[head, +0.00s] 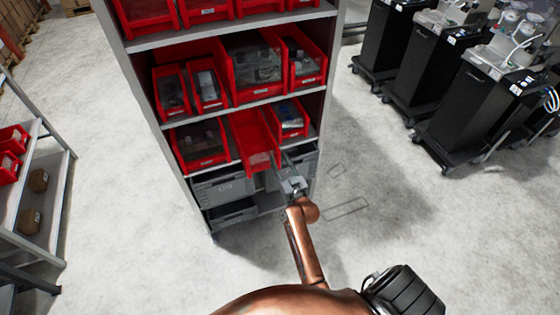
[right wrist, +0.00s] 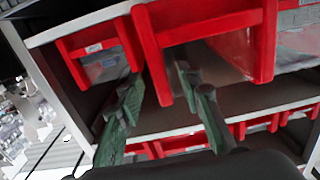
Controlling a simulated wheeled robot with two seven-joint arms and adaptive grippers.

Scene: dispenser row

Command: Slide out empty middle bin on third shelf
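The empty red middle bin (head: 253,137) sits on the third visible shelf and juts out past its neighbours, its front tilted down in the head view. My right gripper (head: 292,184) is just below and right of its front. In the right wrist view, the two green fingers of my right gripper (right wrist: 158,78) are apart, on either side of a red wall of the middle bin (right wrist: 157,55). A gap shows on the left finger's side; contact with the right finger is unclear. My left gripper is not in view.
A filled red bin (head: 200,146) stands left of the middle bin and another (head: 289,117) right of it. Grey crates (head: 225,186) sit on the shelf below. Black carts (head: 470,105) stand at the right; floor between is clear.

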